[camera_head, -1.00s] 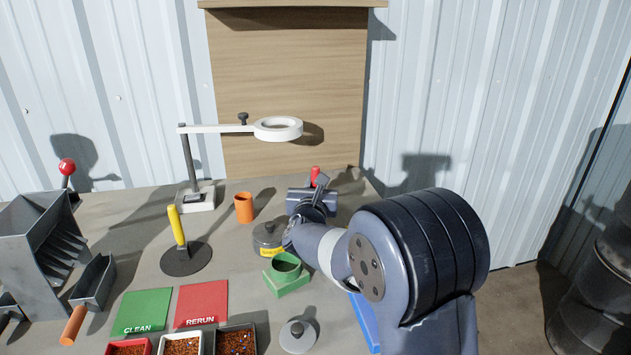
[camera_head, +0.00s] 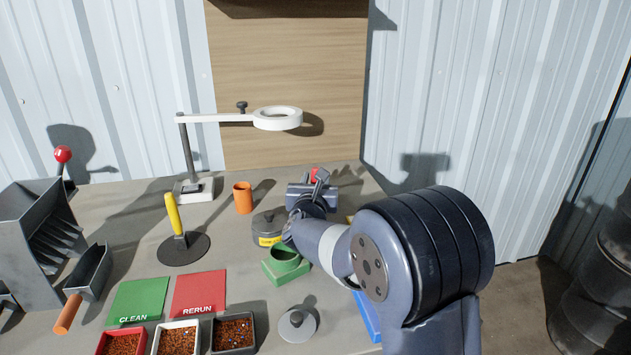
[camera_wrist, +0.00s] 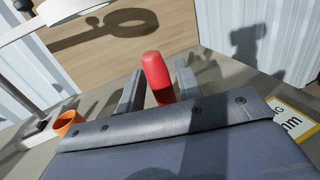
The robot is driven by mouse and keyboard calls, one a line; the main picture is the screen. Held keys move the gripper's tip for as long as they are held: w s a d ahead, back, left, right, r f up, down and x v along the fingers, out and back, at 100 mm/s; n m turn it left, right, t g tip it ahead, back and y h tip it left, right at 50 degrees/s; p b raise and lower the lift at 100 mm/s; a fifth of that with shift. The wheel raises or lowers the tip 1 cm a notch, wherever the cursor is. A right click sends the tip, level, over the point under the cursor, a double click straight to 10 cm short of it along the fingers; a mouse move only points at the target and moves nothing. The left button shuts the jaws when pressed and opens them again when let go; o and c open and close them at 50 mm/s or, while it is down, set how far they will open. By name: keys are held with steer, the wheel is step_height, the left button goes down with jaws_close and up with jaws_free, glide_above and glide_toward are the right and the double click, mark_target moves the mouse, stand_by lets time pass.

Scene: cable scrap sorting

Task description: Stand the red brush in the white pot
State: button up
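The red brush shows as a rounded red handle in the wrist view (camera_wrist: 158,78); its lower part is hidden behind my gripper's body. In the head view only a little of its red (camera_head: 315,175) shows at my gripper. My gripper (camera_wrist: 160,82) reaches around the handle, one grey finger on each side. A narrow gap seems to show between the handle and the fingers, so it looks open around the brush. I cannot make out a white pot in either view; my arm covers part of the bench.
An orange cup (camera_head: 243,198) stands left of my gripper, with a lidded grey tin (camera_head: 268,226) and a green holder (camera_head: 285,265) nearer. A white magnifier lamp (camera_head: 277,118) rises behind. A yellow-handled tool stands on a dark disc (camera_head: 184,250). Open bench lies between them.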

steer(key=shift+o, duration=0.8)
steer(key=s+a+b, duration=0.1)
steer(key=s, duration=0.9)
steer(key=shift+s+a+b, duration=0.15)
steer(key=shift+s+b, duration=0.15)
steer(key=shift+s, duration=0.1)
steer(key=w, duration=0.3)
steer(key=w+d+p, duration=0.1)
steer(key=w, duration=0.7)
steer(key=shift+d+p, duration=0.2)
steer(key=shift+p, duration=0.2)
steer(key=shift+s+r+p, duration=0.1)
steer(key=shift+r+p, duration=0.6)
steer(key=shift+p, duration=0.2)
